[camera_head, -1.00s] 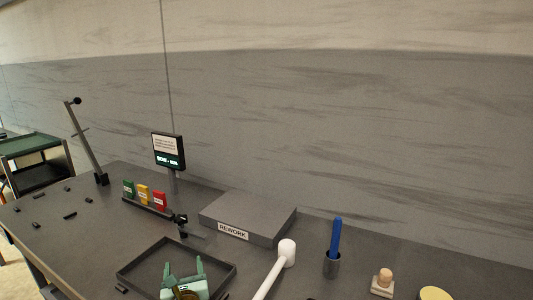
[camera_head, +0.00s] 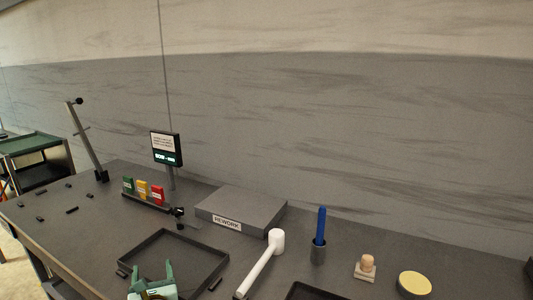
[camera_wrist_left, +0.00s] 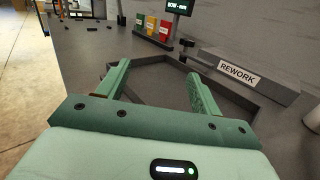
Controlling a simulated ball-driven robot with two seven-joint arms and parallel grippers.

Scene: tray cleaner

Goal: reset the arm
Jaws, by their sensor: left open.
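My left gripper (camera_head: 152,279) is at the bottom of the head view, over the near left part of a black tray (camera_head: 222,255). Its two green fingers are spread apart with nothing between them. In the left wrist view the open gripper (camera_wrist_left: 157,84) points toward the same tray (camera_wrist_left: 152,61), whose floor looks empty. My right gripper is not in view.
A grey REWORK box (camera_head: 265,211) stands behind the tray. Green, yellow and red cards (camera_head: 142,189) stand in a holder near a small display (camera_head: 166,146). A white-headed mallet (camera_head: 262,262), blue tool in a cup (camera_head: 320,226), stamp (camera_head: 366,265) and yellow disc (camera_head: 415,283) lie to the right.

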